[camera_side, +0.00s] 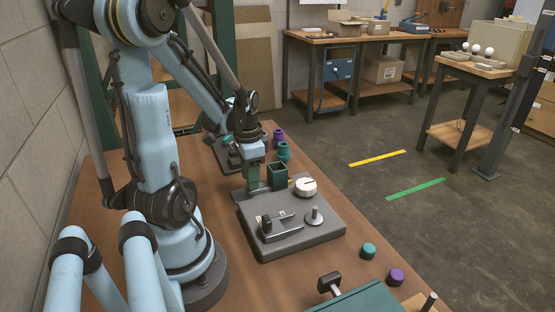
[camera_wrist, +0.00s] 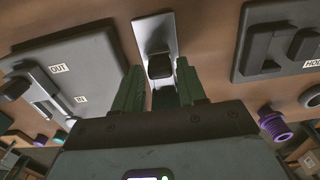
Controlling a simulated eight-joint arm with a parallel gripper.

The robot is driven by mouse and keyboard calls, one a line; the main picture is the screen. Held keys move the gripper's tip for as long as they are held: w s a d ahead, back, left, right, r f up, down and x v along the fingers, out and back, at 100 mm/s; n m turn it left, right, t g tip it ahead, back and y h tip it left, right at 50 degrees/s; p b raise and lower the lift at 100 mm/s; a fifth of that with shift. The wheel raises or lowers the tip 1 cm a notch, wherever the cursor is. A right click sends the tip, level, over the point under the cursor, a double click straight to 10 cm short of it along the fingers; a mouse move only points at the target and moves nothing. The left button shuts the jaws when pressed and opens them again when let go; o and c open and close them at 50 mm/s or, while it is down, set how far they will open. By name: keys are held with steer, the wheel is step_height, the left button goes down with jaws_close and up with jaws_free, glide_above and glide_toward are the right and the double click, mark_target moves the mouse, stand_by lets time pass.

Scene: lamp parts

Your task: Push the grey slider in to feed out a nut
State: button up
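In the wrist view, a light grey strip with a dark block (camera_wrist: 160,66) on it, which looks like the grey slider, lies ahead between my finger ends. My gripper (camera_wrist: 160,82) has two dark green fingers, which are apart. I cannot tell whether they touch the block. In the side view, my gripper (camera_side: 253,178) points down low over the table, just left of a dark green open-topped box (camera_side: 277,177). The slider is not clear there. I see no nut that I can name with certainty.
A grey plate (camera_side: 320,232) with a clamp, a white round part (camera_side: 305,187) and a knob is in front. Teal (camera_side: 368,251) and purple (camera_side: 396,276) pieces stand at the right table edge.

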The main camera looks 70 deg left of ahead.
mark_target(262, 185)
jaws_close()
steer(key=shift+w, duration=0.1)
steer(key=shift+w, duration=1.5)
steer(key=shift+o, duration=1.7)
jaws_free()
steer(key=shift+r, duration=0.1)
step_height(262, 185, up, 12)
